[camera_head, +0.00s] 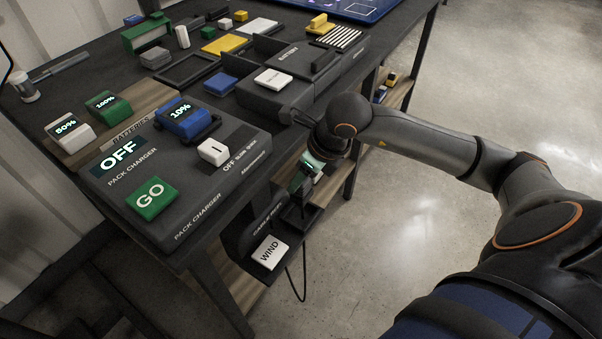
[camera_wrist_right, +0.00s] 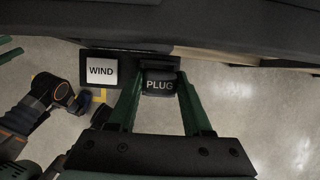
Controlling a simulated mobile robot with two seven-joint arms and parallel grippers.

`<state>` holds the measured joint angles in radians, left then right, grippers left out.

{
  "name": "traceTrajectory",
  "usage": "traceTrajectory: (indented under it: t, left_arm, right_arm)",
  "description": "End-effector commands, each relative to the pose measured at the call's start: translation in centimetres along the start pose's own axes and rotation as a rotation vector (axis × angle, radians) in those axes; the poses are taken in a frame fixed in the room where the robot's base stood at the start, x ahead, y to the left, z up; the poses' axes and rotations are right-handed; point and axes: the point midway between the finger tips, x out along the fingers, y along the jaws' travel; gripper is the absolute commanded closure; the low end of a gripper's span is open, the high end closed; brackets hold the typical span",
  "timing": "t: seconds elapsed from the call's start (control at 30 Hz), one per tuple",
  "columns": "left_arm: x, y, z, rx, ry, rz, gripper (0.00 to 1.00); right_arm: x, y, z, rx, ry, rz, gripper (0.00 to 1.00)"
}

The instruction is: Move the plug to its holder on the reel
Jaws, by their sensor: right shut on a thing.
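The black plug (camera_wrist_right: 160,85), lettered PLUG, is between the green fingers of my right gripper (camera_wrist_right: 160,100), which is shut on it. In the head view my right gripper (camera_head: 306,176) points down beside the table's edge, just above the dark cable reel unit (camera_head: 240,238). The reel has a white WIND button (camera_head: 268,252), also seen in the wrist view (camera_wrist_right: 102,71). A dark part of the reel lies right behind the plug; I cannot tell whether they touch. Two green bars (camera_wrist_right: 10,48) at the wrist view's left edge may be left gripper fingers.
The pack charger (camera_head: 185,185) with its green GO button (camera_head: 152,198) and a blue battery (camera_head: 187,117) stands on the table above the reel. A black cable (camera_head: 303,285) hangs below the reel. Open concrete floor lies to the right.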

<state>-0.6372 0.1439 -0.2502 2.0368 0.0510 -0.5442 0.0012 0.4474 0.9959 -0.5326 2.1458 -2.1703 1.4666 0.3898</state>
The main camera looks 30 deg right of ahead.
Motion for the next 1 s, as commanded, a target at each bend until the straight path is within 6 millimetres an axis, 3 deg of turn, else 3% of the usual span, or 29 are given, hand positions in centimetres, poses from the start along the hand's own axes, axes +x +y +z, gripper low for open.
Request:
traceTrajectory:
  t: [0.53, 1.0]
  left_arm:
    - [1.8, -0.8, 2.7, 0.006, 0.0, -0.011, 0.5]
    - [1.6, -1.6, 2.0, 0.024, 0.039, -0.027, 0.5]
  right_arm:
    - [5.4, 0.0, -2.3, -0.002, 0.001, 0.001, 1.0]
    - [5.9, 0.0, -2.5, -0.002, 0.0, 0.001, 1.0]
